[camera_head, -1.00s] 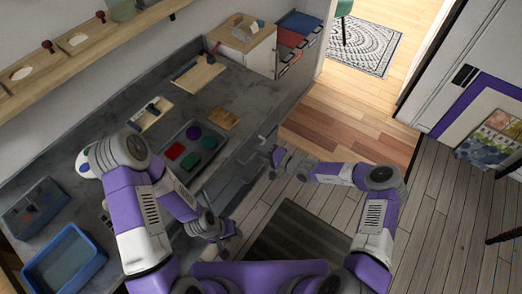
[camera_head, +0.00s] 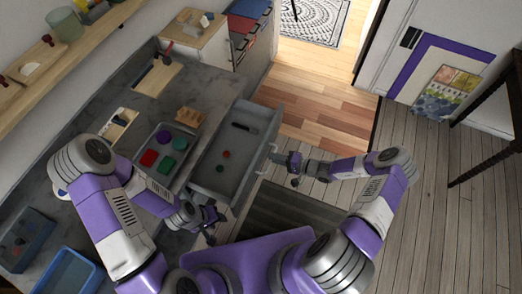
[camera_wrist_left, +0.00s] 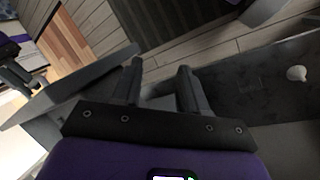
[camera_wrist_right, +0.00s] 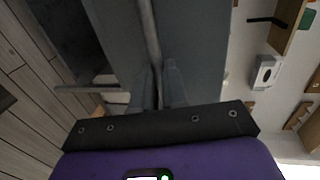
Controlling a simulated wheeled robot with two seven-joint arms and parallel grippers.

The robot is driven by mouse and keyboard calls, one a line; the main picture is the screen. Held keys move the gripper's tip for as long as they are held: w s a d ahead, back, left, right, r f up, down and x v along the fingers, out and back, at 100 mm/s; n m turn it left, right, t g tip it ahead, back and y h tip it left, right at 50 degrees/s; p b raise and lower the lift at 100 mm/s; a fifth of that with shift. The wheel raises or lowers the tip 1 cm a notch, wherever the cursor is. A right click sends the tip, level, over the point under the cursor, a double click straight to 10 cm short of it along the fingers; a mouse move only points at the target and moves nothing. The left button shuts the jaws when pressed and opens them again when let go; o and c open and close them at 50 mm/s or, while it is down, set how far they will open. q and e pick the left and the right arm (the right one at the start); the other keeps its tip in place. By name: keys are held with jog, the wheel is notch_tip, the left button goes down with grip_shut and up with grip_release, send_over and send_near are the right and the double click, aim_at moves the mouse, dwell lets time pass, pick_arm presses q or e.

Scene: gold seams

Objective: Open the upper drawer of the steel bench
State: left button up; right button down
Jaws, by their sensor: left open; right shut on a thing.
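The steel bench (camera_head: 215,85) runs along the wall in the head view. Its upper drawer (camera_head: 213,180) stands pulled out toward the floor side, with its inside showing. A dark slim item (camera_head: 243,127), a small orange piece (camera_head: 226,154) and a small green piece (camera_head: 220,168) lie in it. My right gripper (camera_head: 274,157) is at the drawer front, shut on the bar handle (camera_wrist_right: 148,30), which runs between its fingers in the right wrist view. My left gripper (camera_head: 208,222) is open and empty near the drawer's near end; its spread fingers show in the left wrist view (camera_wrist_left: 160,72).
A grey tray (camera_head: 155,180) with coloured pieces, a wooden block (camera_head: 188,117) and a blue bin (camera_head: 68,272) are on the bench top. A wooden cabinet (camera_head: 196,45) stands at its far end. The wooden floor (camera_head: 320,100) right of the drawer is clear.

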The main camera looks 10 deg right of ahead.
jog(key=shift+f+v, duration=0.2)
jog(key=shift+v, duration=0.75)
jog(key=shift+f+v, duration=0.2)
jog(key=shift+v, duration=0.8)
jog(key=shift+d, duration=0.1)
jog(key=c, duration=1.2)
grip_release()
jog(key=shift+o, duration=0.2)
jog(key=v, duration=0.7)
jog(key=shift+s+d+p, duration=0.15)
jog(key=shift+d+p, duration=0.05)
jog(key=shift+p, duration=0.15)
